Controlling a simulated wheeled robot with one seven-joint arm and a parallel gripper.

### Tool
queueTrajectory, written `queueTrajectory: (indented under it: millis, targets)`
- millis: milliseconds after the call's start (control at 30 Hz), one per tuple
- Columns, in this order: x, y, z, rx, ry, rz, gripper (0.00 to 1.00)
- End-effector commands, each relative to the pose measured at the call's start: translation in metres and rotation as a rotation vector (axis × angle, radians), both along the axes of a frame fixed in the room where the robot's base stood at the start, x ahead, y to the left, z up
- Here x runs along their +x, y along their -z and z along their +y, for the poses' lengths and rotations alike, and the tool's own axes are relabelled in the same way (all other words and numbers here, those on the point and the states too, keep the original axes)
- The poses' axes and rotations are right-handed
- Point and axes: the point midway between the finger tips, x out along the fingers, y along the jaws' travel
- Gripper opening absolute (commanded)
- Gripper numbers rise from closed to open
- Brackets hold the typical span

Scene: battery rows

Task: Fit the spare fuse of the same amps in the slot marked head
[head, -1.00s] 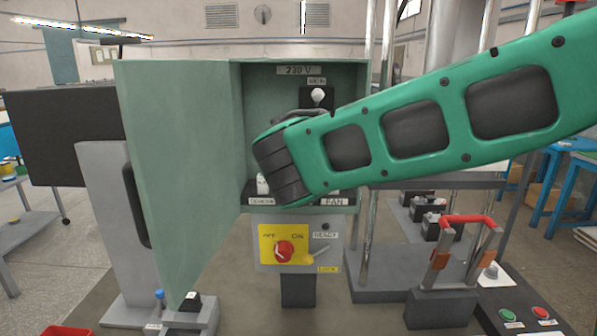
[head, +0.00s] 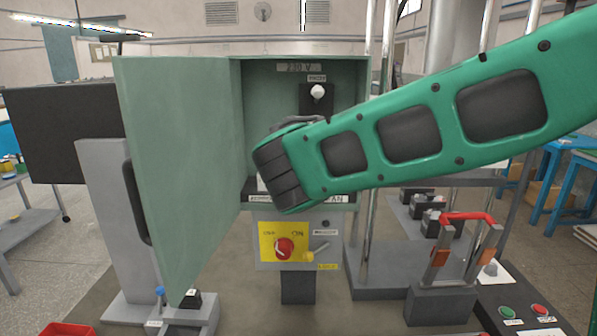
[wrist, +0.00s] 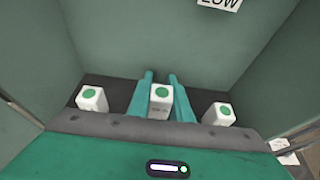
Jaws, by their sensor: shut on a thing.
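In the wrist view, three white fuses with green round tops stand in a row on a dark strip: one at left (wrist: 91,98), one in the middle (wrist: 160,102) and one at right (wrist: 219,114). My gripper (wrist: 161,84) has its two green fingers on either side of the middle fuse and is shut on it. That fuse looks upright; its base is hidden. In the head view, a white rounded piece (head: 318,91) sits in a black holder high in the open green cabinet (head: 363,85). The small label above it is too blurred to read.
The cabinet door (head: 180,170) stands open at left. A stand with a red handle (head: 467,218) is at right. Cabinet walls flank my gripper closely.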

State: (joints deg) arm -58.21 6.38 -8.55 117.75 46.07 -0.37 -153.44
Motion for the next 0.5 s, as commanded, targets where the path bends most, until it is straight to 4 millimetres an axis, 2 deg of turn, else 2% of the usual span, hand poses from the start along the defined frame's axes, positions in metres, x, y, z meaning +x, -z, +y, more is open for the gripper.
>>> queueTrajectory:
  millis: [367, 400, 467, 500]
  targets:
    - [0.0, 0.0088, -0.0001, 0.0, 0.001, 0.001, 0.0]
    - [0.0, 0.0086, -0.0001, 0.0, 0.001, 0.001, 0.26]
    - [-0.0001, 0.0087, -0.0002, 0.0, 0.001, 0.002, 0.4]
    - [-0.0001, 0.009, -0.0005, -0.001, 0.002, 0.002, 0.4]
